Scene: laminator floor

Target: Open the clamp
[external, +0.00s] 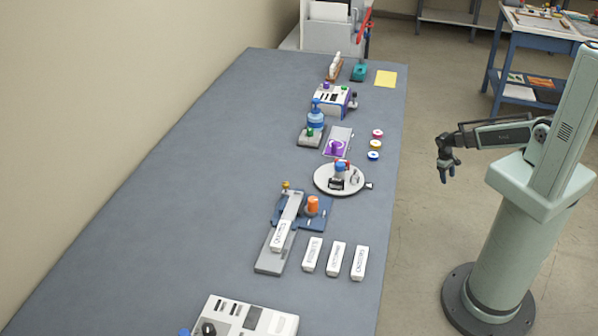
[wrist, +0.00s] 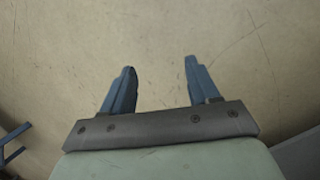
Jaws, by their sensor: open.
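My gripper (external: 447,176) hangs over the floor to the right of the bench, empty and apart from everything on the bench. In the wrist view its two blue fingers (wrist: 160,72) are spread open above bare floor. No part is plainly recognizable as the clamp at this size. Candidates on the bench are a blue fixture (external: 289,216) with an orange knob (external: 312,205) and a grey rail (external: 268,263), and a round white turntable (external: 325,181) with a blue-topped device (external: 340,171) and a small side handle (external: 369,185).
The blue-grey bench (external: 180,235) has a clear left side. Several white labelled blocks (external: 336,259) lie near the fixture. Behind the turntable are coloured rolls (external: 375,145), a plate with a purple part (external: 337,148), a blue bottle (external: 316,118) and a white machine (external: 330,97). A white panel (external: 246,318) is at the front.

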